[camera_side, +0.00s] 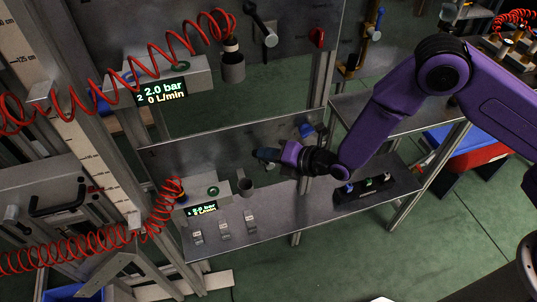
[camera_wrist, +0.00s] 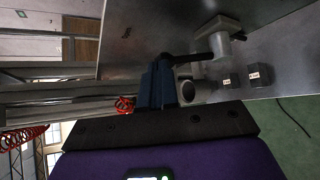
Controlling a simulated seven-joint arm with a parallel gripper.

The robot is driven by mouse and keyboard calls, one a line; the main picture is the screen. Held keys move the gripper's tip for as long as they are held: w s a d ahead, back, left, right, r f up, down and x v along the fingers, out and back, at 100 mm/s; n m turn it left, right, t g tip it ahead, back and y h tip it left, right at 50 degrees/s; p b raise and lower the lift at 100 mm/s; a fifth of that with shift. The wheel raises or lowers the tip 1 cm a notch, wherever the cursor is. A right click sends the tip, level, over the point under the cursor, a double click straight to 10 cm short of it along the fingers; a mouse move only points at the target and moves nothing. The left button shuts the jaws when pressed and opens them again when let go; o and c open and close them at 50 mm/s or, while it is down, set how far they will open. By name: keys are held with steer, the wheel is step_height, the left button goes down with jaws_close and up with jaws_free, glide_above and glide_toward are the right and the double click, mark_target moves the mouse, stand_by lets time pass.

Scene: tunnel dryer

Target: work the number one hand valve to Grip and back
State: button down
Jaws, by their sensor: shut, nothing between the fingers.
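My gripper (camera_side: 258,154) is shut and empty in front of the lower panel (camera_side: 210,150), its fingers pointing left in the side view. In the wrist view its blue fingers (camera_wrist: 160,78) are together. A black lever handle (camera_wrist: 192,57) runs from a grey valve body (camera_wrist: 222,36) on the panel towards the fingertips. The handle's end is beside or behind the fingertips; I cannot tell whether they touch. No Grip mark or valve number is readable, so I cannot tell the lever's setting.
A grey cup (camera_side: 245,186) is below my gripper, left of it. A pressure display (camera_side: 202,210) and red coiled hose (camera_side: 160,215) are further left. A blue knob (camera_side: 305,130) is on the panel at right. A black holder (camera_side: 375,188) sits on the shelf (camera_side: 290,215).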

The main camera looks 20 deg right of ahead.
steer(key=shift+r, duration=0.55)
steer(key=s+d+r+m+g+h, duration=0.2)
steer(key=s+d+r+m+g, duration=0.3)
steer(key=s+d, duration=0.45)
steer(key=s+d+r+m+g+h, duration=0.15)
steer(key=s+d+r+m, duration=0.5)
steer(key=s, duration=0.65)
steer(key=s+d+r+m+g+h, duration=0.1)
steer(key=s+d+r+m+h, duration=0.1)
steer(key=d, duration=0.6)
steer(key=s+d+r+m+g+h, duration=0.2)
steer(key=s+d+r+m, duration=0.2)
steer(key=s+d, duration=0.3)
steer(key=shift+s+d+m, duration=0.15)
steer(key=shift+d+m, duration=0.4)
steer(key=shift+d, duration=0.3)
steer(key=shift+g+h, duration=0.25)
stand_by(2.6)
